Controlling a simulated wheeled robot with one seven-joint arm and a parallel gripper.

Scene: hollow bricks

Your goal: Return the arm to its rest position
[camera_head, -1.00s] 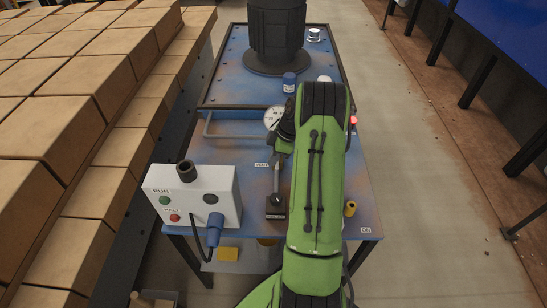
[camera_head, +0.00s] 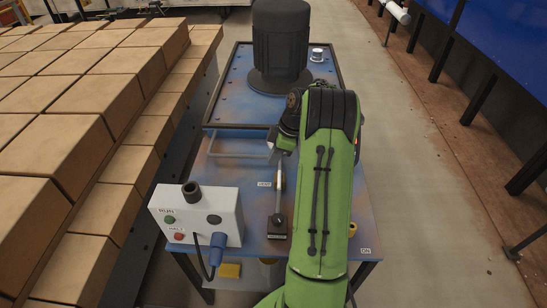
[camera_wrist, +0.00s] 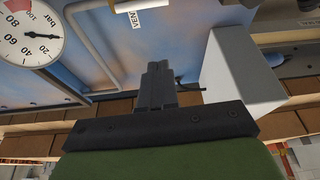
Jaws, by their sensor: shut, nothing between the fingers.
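My green and black arm (camera_head: 325,190) reaches forward over a blue, rust-stained bench (camera_head: 230,172). In the wrist view, my dark gripper (camera_wrist: 158,75) has its fingers together with nothing between them. The gripper's fingertips cannot be made out in the head view. The gripper is apart from the pressure gauge (camera_wrist: 28,35), which shows at the upper left of the wrist view, and from the white control box (camera_wrist: 243,72) at the right.
A metal lever on a black base (camera_head: 277,227) stands beside the VENT label (camera_head: 264,184). The control box (camera_head: 200,212) with buttons sits at the front left, and a dark motor (camera_head: 279,45) at the back. Stacked bricks (camera_head: 70,130) line the left; clear floor (camera_head: 420,170) lies right.

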